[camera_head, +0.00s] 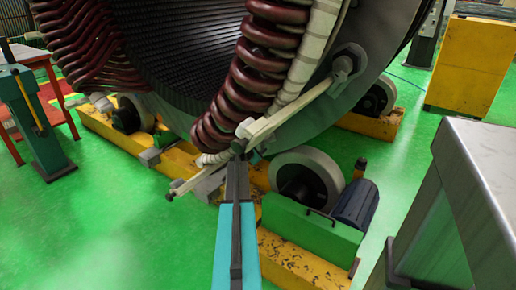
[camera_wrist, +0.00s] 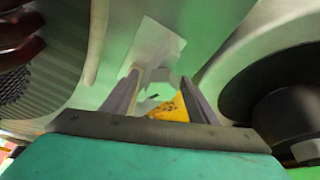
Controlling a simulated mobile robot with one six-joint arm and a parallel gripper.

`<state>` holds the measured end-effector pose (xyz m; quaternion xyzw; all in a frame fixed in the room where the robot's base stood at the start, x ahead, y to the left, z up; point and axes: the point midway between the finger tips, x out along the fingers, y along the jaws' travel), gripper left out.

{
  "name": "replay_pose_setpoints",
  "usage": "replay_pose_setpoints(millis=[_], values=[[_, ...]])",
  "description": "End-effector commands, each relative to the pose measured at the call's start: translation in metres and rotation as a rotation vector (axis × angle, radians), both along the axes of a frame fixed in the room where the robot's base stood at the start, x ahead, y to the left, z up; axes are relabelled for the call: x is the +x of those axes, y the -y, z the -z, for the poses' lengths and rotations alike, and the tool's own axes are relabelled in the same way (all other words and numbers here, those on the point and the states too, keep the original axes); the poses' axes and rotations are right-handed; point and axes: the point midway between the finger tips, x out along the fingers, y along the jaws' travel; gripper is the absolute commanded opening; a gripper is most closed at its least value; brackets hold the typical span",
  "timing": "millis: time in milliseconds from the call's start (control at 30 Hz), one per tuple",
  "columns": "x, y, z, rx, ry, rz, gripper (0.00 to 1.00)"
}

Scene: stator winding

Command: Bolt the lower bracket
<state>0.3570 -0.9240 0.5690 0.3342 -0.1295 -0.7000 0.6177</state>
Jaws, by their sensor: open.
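My gripper (camera_head: 243,152) is at the lower front edge of the large stator (camera_head: 380,25), just below the dark red coils (camera_head: 262,65). In the wrist view my gripper (camera_wrist: 160,80) is open, with its two grey fingers apart. A pale plate (camera_wrist: 155,48) shows beyond the fingertips; I cannot tell whether it is the lower bracket or whether anything touches it. In the head view a cream bar (camera_head: 300,108) runs from a round fitting on the stator down to my gripper. A lower pale bar (camera_head: 188,183) sticks out left of it. No bolt can be made out.
A roller wheel (camera_head: 305,178) with a green housing (camera_head: 310,228) and dark motor (camera_head: 356,203) stands close right of my arm on a yellow base (camera_head: 290,262). A grey metal table (camera_head: 485,165) is at right. Green floor (camera_head: 130,235) is open at left.

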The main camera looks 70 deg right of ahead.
Motion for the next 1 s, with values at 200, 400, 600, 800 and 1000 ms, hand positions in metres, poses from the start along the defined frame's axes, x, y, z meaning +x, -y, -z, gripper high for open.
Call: replay_pose_setpoints(millis=[200,400,600,800,1000], values=[[-0.001,0.002,0.000,0.000,0.000,0.000,0.53],[-0.001,0.002,0.000,0.000,0.001,0.002,0.42],[-0.001,0.002,0.000,-0.001,0.001,0.001,0.12],[0.001,-0.001,0.001,-0.001,0.004,-0.001,0.12],[0.002,0.002,0.001,-0.007,0.023,-0.003,0.12]])
